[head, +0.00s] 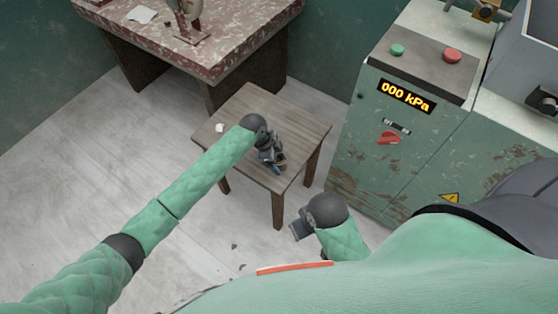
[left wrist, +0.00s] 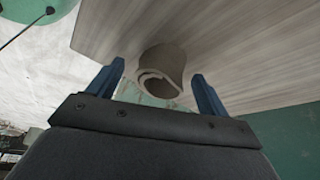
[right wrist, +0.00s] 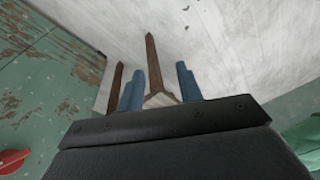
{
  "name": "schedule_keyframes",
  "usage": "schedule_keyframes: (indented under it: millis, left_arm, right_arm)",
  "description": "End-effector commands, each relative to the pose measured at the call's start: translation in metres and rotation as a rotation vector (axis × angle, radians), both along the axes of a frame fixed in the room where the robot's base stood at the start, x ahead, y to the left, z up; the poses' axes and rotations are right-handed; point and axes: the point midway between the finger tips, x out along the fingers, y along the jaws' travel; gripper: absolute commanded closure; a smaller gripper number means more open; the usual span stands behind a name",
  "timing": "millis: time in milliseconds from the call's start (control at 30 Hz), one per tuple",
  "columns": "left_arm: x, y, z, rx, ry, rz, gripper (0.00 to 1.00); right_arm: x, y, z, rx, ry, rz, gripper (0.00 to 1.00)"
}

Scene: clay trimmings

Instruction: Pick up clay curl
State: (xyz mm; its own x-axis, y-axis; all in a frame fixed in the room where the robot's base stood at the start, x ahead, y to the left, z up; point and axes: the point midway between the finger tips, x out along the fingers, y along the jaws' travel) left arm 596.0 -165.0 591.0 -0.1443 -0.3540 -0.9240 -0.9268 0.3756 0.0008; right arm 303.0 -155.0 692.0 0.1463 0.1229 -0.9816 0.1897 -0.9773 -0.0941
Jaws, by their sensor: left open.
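The clay curl (left wrist: 165,62) is a grey-beige rolled piece on the small wooden table, seen in the left wrist view. Its open spiral end faces the camera. My left gripper (left wrist: 158,74) is open, with one blue finger on each side of the curl and a visible gap on both sides; I cannot tell how far the fingertips reach. In the head view my left gripper (head: 272,158) is low over the table and largely hides the spot; a small brown bit shows beside it. My right gripper (head: 300,230) is away from the table, with its fingers (right wrist: 160,72) apart and empty.
The wooden table (head: 300,120) has a small white piece (head: 220,127) near its left edge. A worn workbench (head: 220,50) stands behind it. A green machine cabinet (head: 390,165) reading 000 kPa stands to the right. Small dark scraps lie on the pale floor.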

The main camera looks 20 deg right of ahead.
Motion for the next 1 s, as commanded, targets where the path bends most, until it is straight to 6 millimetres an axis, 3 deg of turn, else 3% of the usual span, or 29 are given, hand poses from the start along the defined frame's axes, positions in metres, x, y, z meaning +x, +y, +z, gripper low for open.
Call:
schedule_keyframes:
  millis: [100,367,733,933,1000]
  left_arm:
    - [0.0,0.0,0.0,0.0,0.0,0.0,0.23]
    - [0.0,0.0,0.0,0.0,-0.001,0.0,0.72]
    - [0.001,-0.001,0.008,-0.002,-0.003,0.0,0.73]
    - [0.001,-0.001,0.041,-0.003,-0.005,-0.002,0.73]
    - [-0.01,-0.015,0.049,-0.005,-0.002,-0.004,0.73]
  right_arm:
    - [0.0,0.001,0.0,0.001,-0.001,0.0,0.64]
    - [0.0,0.001,0.0,0.001,-0.002,0.001,0.64]
    - [0.002,0.002,-0.002,0.003,-0.01,0.003,0.64]
    - [0.008,0.012,-0.015,0.027,-0.041,0.014,0.64]
    - [0.01,0.017,-0.02,0.039,-0.054,0.021,0.64]
